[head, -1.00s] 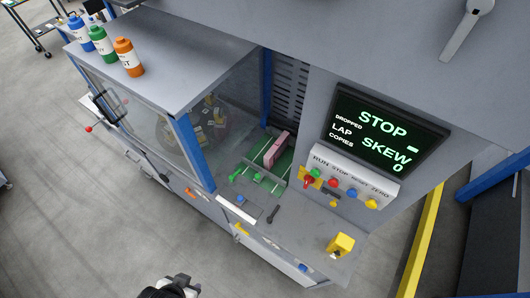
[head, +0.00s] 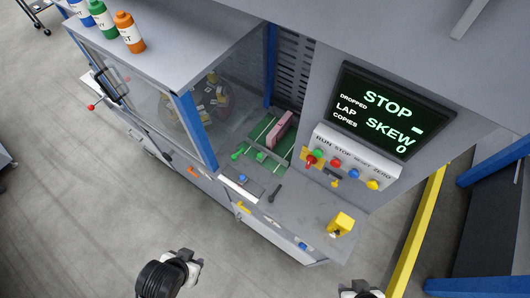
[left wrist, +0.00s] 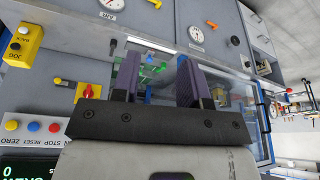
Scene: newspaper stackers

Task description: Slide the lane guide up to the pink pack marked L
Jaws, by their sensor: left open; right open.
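The pink pack (head: 281,130) stands on the green bed (head: 261,131) inside the machine bay. Its L mark is too small to read. A low grey guide (head: 272,161) with green knobs (head: 261,156) lies at the near end of the bed, seemingly apart from the pack; it is small and partly unclear. My left gripper (head: 190,266) is in front of the machine, over the floor, well away from the guide. In the left wrist view its fingers (left wrist: 158,75) are open, with nothing between them. My right gripper (head: 361,291) shows only partly at the bottom edge.
A clear guard with a blue post (head: 194,130) stands left of the bay. A dark wrench-like lever (head: 274,192) and a yellow box (head: 341,224) are on the front ledge. The screen (head: 387,110) reads STOP above coloured buttons (head: 336,163). The floor in front is clear.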

